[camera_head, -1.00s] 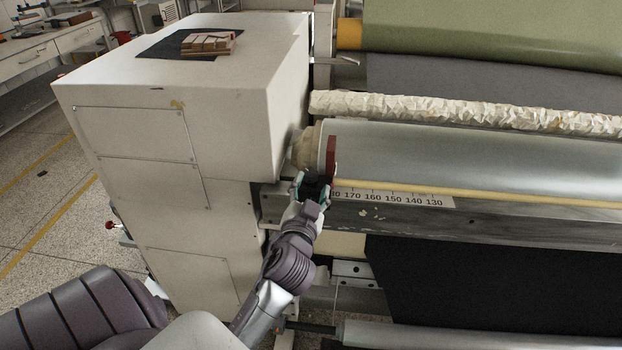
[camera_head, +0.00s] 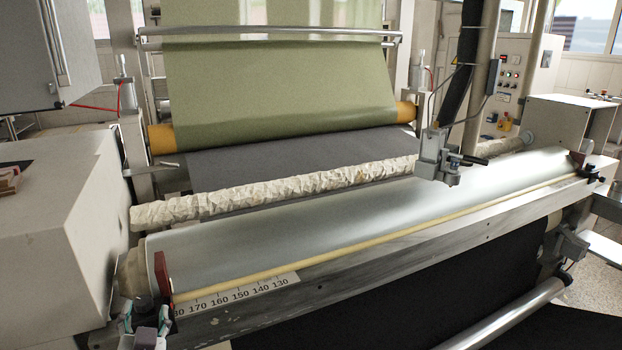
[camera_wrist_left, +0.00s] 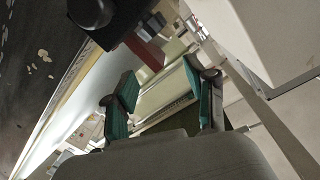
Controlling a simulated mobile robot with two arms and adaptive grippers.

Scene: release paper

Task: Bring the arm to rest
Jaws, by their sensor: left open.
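My left gripper (camera_head: 146,318) shows at the bottom left of the head view, just below the red end piece (camera_head: 161,273) of the long roller. In the left wrist view its two teal-padded fingers (camera_wrist_left: 163,78) stand apart with nothing held between them. The red end piece (camera_wrist_left: 149,52) and a dark round knob (camera_wrist_left: 92,12) lie beyond the fingertips there. Most of my left arm is below the head view's edge. My right gripper is not in view.
The silver roller (camera_head: 330,215) and a yellow bar (camera_head: 380,232) run along the machine front, above a ruler strip (camera_head: 235,291). A white machine housing (camera_head: 60,230) stands close at the left. A grey device (camera_head: 437,158) hangs over the roller. Dark sheet (camera_head: 400,310) hangs below.

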